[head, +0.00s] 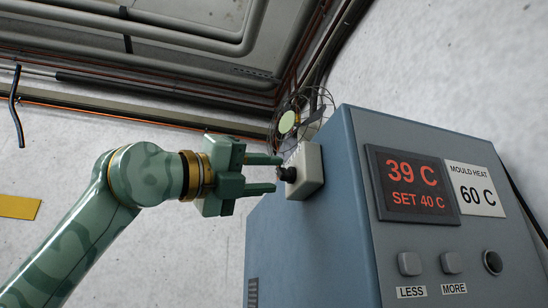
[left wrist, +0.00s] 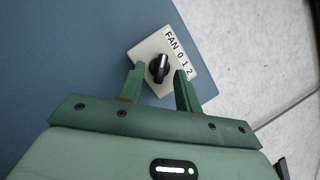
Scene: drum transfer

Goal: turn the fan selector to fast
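The fan selector is a black knob (head: 288,174) on a pale box (head: 308,169) fixed to the left side of a blue cabinet. In the left wrist view the knob (left wrist: 159,68) sits on the box face, marked FAN 0 1 2 (left wrist: 180,54). A light line shows on the knob, but I cannot tell which number it points at. My left gripper (head: 278,174) is open, with its fingertips at the knob. In the left wrist view the fingers (left wrist: 158,74) stand either side of the knob with gaps visible. My right gripper is not in view.
The blue cabinet (head: 365,250) fills the right, with a red display (head: 412,185) reading 39 C, SET 40 C, a MOULD HEAT 60 C label (head: 475,190), and LESS (head: 411,263) and MORE (head: 452,262) buttons. A wire-caged fan (head: 289,122) shows behind the box.

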